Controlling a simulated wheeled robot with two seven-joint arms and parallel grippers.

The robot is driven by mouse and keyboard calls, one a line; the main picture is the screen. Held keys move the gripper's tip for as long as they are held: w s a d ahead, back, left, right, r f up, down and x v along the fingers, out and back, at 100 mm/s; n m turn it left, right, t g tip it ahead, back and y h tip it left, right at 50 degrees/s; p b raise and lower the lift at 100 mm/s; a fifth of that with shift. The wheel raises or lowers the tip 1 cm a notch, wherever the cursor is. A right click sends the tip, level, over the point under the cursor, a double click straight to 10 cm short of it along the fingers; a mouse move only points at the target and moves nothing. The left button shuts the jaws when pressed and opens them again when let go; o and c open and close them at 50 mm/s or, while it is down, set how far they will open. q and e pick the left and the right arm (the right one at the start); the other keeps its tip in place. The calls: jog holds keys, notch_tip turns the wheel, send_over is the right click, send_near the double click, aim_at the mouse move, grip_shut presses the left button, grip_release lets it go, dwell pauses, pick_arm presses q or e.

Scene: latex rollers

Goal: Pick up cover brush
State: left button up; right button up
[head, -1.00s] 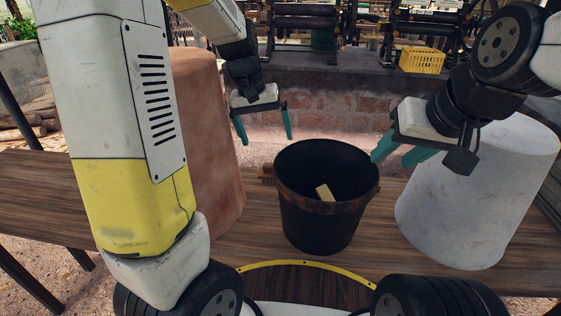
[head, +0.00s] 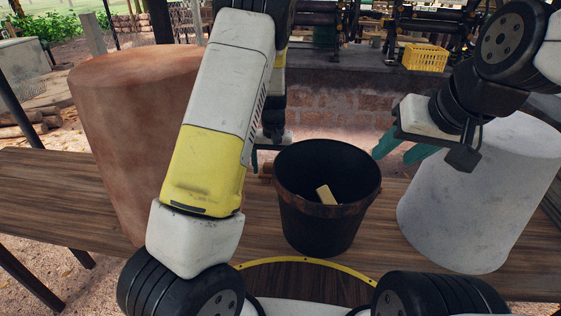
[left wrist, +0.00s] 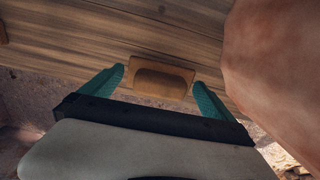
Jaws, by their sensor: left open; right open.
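A brown wooden piece (left wrist: 160,83), which looks like the cover brush, lies on the wooden table between the fingertips of my left gripper (left wrist: 159,77) in the left wrist view. The fingers are open, apart from it on both sides. In the head view a small part of the brown piece (head: 266,170) shows just behind the bucket's left side; my left arm hides most of the left gripper. My right gripper (head: 396,152) is open and empty above the right of the bucket, by the grey drum.
A black bucket (head: 318,230) with a pale yellowish block (head: 325,194) inside stands mid-table. A tall reddish-brown drum (head: 120,140) stands left, also in the left wrist view (left wrist: 275,70). A grey-white drum (head: 475,205) stands right. A yellow crate (head: 425,58) is far back.

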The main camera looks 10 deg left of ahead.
pick_arm(q)
notch_tip(320, 180, down, 2)
jog(key=shift+f, duration=0.1)
jog(key=c, duration=1.2)
jog(key=shift+o, duration=0.2)
notch_tip(320, 180, up, 10)
jog(key=shift+r, duration=0.1)
